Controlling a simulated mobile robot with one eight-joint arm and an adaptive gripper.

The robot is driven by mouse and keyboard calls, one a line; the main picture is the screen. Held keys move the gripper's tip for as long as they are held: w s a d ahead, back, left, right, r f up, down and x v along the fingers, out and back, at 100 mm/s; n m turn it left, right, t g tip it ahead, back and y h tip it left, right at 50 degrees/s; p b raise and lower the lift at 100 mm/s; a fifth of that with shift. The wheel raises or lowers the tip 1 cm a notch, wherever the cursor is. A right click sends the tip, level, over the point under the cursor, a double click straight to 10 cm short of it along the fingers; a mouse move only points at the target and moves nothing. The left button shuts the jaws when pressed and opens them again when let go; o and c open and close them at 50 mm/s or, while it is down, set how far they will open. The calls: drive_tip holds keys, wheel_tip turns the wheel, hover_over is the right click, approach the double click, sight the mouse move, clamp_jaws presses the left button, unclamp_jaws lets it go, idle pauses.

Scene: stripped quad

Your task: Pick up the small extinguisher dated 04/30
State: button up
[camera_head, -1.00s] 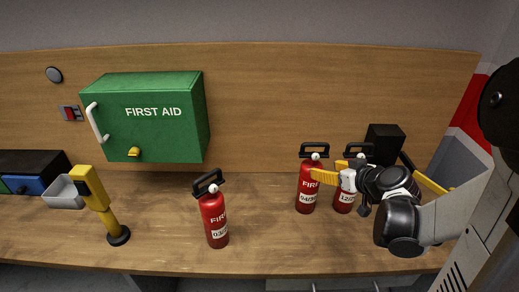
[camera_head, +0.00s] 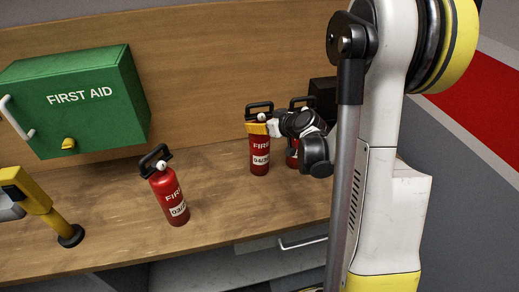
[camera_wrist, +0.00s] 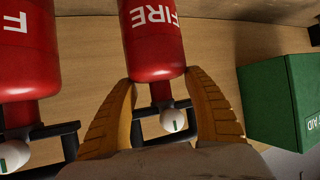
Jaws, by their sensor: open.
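The small red extinguisher with a label that seems to start 04/3 (camera_head: 260,160) stands upright on the wooden counter. In the wrist view it is the middle red cylinder (camera_wrist: 154,45), upside down in the picture. My gripper (camera_head: 259,128) is at its neck. In the wrist view my gripper's yellow fingers (camera_wrist: 161,80) are open, one on each side of its neck and black handle. I cannot tell whether they touch it. A second extinguisher (camera_head: 291,158) stands close on its right, partly hidden by my gripper; it also shows in the wrist view (camera_wrist: 28,55).
Another extinguisher, labelled 03/ (camera_head: 168,196), stands apart to the left. A green first aid box (camera_head: 85,98) hangs on the back panel. A yellow post-like device (camera_head: 45,210) stands at the left. A black box (camera_head: 322,97) is behind my gripper. Counter between the extinguishers is clear.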

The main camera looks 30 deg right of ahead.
drive_tip(key=shift+r, duration=0.1)
clamp_jaws()
